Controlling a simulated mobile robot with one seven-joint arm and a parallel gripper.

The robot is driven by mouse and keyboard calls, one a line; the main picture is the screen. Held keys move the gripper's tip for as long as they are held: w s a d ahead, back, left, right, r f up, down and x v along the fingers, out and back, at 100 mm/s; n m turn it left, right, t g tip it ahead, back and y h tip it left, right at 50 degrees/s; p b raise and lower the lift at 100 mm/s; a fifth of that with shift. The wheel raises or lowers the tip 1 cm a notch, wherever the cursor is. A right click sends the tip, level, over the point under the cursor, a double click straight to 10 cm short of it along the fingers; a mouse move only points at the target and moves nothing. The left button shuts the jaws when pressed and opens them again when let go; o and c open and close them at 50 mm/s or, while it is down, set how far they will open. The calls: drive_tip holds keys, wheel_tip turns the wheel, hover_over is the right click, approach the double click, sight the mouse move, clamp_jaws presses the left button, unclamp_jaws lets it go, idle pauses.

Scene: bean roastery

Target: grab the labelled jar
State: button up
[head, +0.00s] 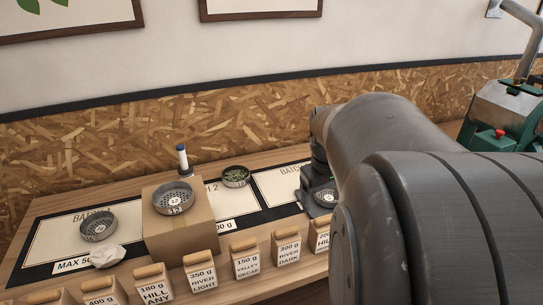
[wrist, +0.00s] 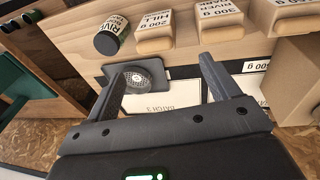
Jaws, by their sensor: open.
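The labelled jar (wrist: 112,35) is a dark cylinder with a dark end and a white label reading "RIVER". In the wrist view it is at the upper left, beyond my left finger, beside a wooden-topped labelled block. My gripper (wrist: 160,66) is open, its two fingers spread and apart from the jar. Between the fingers a round perforated dish (wrist: 144,77) shows on a dark flat base. The dish also shows in the head view (head: 325,197). I cannot make out the jar in the head view, where my arm covers the right side.
Several labelled wooden-topped blocks (head: 199,272) line the table's front edge. Crumpled paper (head: 108,256) lies at left. A green machine (head: 503,112) stands at the far right.

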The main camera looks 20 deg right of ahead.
drive_tip(key=shift+g+y, duration=0.7)
drive_tip(key=d+f, duration=0.2)
drive_tip(key=d, duration=0.2)
drive_tip(key=d+f, duration=0.2)
drive_tip(key=d, duration=0.3)
drive_tip(key=d+f, duration=0.2)
drive_tip(key=d, duration=0.2)
drive_tip(key=shift+w+d, duration=0.2)
drive_tip(key=shift+w, duration=0.2)
wheel_tip(320, 180, down, 4)
drive_tip(key=shift+f, duration=0.25)
drive_tip(key=shift+w+f, duration=0.15)
drive_tip(key=shift+f, duration=1.45)
drive_tip(key=shift+w+f, duration=0.1)
drive_tip(key=shift+f, duration=1.45)
drive_tip(key=c, duration=1.2)
